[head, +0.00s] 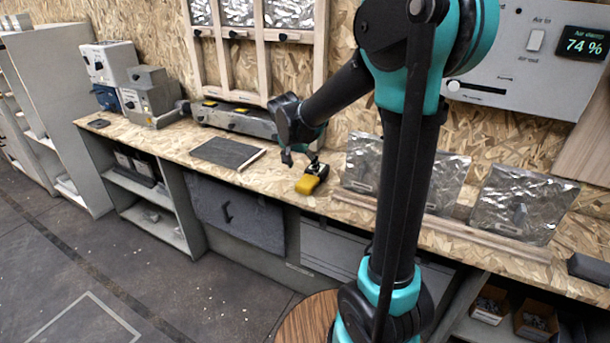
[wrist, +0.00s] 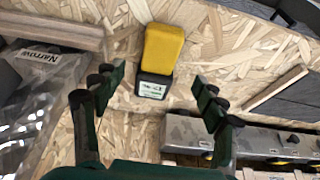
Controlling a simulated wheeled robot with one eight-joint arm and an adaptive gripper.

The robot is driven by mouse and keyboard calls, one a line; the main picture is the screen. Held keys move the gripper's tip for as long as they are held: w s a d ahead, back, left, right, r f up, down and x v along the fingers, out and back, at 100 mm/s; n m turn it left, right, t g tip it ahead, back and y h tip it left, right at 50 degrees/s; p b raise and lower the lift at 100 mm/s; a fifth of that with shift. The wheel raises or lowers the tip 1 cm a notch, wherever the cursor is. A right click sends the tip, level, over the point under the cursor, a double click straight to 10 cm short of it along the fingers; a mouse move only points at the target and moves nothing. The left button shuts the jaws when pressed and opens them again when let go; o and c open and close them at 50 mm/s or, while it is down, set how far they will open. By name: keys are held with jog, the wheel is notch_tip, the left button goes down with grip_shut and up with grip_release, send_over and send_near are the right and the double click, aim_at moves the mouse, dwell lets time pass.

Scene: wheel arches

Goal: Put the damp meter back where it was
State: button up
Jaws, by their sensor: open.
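The damp meter, yellow with a black end and a small pale display (wrist: 163,50), lies on the chipboard worktop in the wrist view. In the head view the damp meter (head: 309,180) is near the front edge of the worktop, right of the dark grey mat. My gripper (wrist: 150,85) is open and empty, its two fingers spread on either side of the near, black end of the meter. In the head view my gripper (head: 302,157) hangs just above and behind the meter. I cannot tell the exact height gap. Nothing shows between the fingers being touched.
A dark grey mat (head: 228,152) lies left of the meter. Foil bags (head: 512,203) stand to the right behind a wooden strip. A grey metal unit (head: 236,120) is along the wall. Grey boxed instruments (head: 148,96) stand far left. Bare worktop (head: 270,174) surrounds the meter.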

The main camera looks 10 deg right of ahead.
jog(key=s+d+f+n+y, duration=0.1)
jog(key=s+d+f+n, duration=0.1)
jog(key=s, duration=0.6)
jog(key=s+d+f+n+y, duration=0.1)
jog(key=s+d+f+n, duration=0.1)
jog(key=s, duration=0.6)
jog(key=s+d+f+n, duration=0.3)
jog(key=s+f, duration=0.2)
jog(key=s, duration=0.3)
jog(key=shift+d+y, duration=0.25)
jog(key=shift+y, duration=0.15)
